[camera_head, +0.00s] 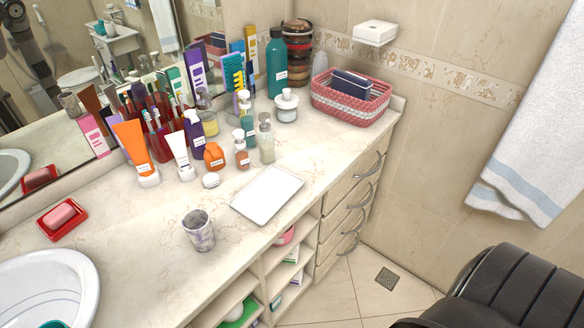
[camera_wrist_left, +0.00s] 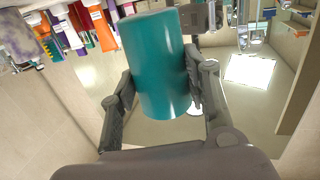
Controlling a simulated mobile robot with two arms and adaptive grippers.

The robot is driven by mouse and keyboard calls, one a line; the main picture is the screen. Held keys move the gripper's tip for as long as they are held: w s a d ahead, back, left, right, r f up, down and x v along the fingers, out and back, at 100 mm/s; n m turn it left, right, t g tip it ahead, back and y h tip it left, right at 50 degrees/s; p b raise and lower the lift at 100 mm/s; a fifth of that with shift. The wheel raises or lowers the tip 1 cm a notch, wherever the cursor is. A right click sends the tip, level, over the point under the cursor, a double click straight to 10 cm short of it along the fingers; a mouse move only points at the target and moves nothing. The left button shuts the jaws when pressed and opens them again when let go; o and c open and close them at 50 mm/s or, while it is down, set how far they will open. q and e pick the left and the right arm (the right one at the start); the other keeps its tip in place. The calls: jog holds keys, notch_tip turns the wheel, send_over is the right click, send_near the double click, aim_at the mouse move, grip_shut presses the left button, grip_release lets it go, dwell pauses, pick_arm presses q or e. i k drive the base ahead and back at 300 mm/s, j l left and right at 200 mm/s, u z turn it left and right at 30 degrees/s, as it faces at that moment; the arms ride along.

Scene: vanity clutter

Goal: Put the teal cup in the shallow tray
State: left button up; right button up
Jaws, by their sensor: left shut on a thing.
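The teal cup (camera_wrist_left: 158,65) is between the two fingers of my left gripper (camera_wrist_left: 165,105) in the left wrist view. The gripper is shut on its sides. In the head view, a teal edge (camera_head: 52,324) shows at the bottom left over the basin; it looks like the cup's top, and my left gripper is out of that picture. The shallow tray (camera_head: 267,194) is white, flat and empty, on the counter near its front edge. The held cup is well apart from it. My right gripper is not in view.
A marbled cup (camera_head: 199,230) stands just left of the tray. A red soap dish (camera_head: 61,219) and the basin (camera_head: 45,285) lie left. Counter between basin and marbled cup is clear.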

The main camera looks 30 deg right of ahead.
aim_at(268, 193)
jog(key=l+u, duration=0.1)
jog(key=l, duration=0.55)
jog(key=l+u, duration=0.15)
jog(key=l, duration=0.5)
jog(key=l+u, duration=0.1)
jog(key=l, duration=0.5)
jog(key=k+l+u, duration=0.1)
jog(key=l, duration=0.55)
jog(key=k+l+u, duration=0.1)
jog(key=l, duration=0.5)
